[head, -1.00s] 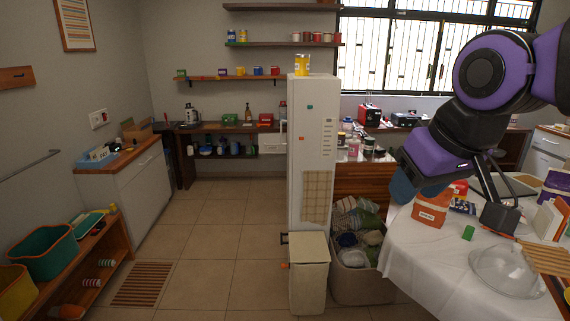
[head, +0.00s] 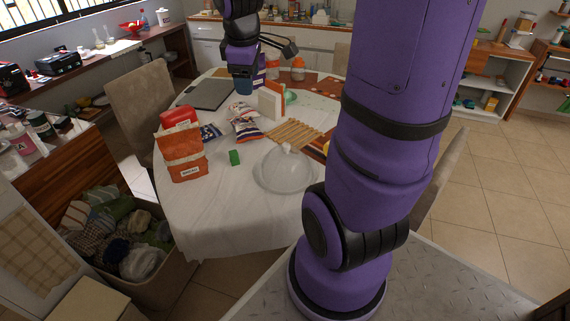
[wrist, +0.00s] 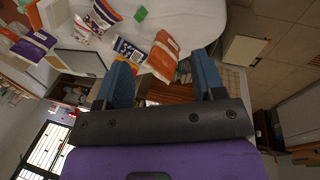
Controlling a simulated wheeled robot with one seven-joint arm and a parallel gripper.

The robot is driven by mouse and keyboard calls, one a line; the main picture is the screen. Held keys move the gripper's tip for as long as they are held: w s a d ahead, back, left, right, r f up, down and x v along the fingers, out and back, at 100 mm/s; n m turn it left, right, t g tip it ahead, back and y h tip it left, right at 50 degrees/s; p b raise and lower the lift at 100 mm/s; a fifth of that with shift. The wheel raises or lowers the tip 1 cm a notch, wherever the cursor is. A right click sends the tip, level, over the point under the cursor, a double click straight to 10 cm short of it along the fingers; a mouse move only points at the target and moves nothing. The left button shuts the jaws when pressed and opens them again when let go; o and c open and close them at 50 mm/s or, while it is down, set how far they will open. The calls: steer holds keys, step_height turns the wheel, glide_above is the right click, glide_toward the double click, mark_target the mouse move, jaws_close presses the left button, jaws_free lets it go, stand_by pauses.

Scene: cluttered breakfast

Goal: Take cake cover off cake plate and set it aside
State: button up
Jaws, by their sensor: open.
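The clear cake cover (head: 284,172), a glass dome with a knob on top, sits near the front edge of the round, white-clothed table. The cake plate under it is hard to tell apart from the dome. The dome is not clearly visible in the wrist view.
Left of the dome are a green block (head: 234,158) and an orange bag (head: 182,153). Behind it lie a slatted wooden mat (head: 293,132), a chip bag (head: 245,122) and a laptop (head: 208,94). Chairs (head: 148,100) stand around. The cloth left-front of the dome is bare.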

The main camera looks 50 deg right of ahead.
steer(key=w+d+f+n+g, duration=0.1)
steer(key=w+d+f+n, duration=0.15)
steer(key=d+f, duration=0.55)
steer(key=n+g+y, duration=0.1)
steer(key=n+y, duration=0.1)
steer(key=n, duration=0.2)
glide_above(286, 144)
step_height(286, 144, down, 13)
steer(key=f, duration=0.4)
steer(key=shift+s+a+f, duration=0.1)
steer(key=shift+s+f, duration=0.05)
steer(key=shift+s, duration=0.1)
steer(key=shift+w+f, duration=0.2)
steer(key=shift+f, duration=2.9)
jaws_close()
steer(key=shift+r, duration=0.1)
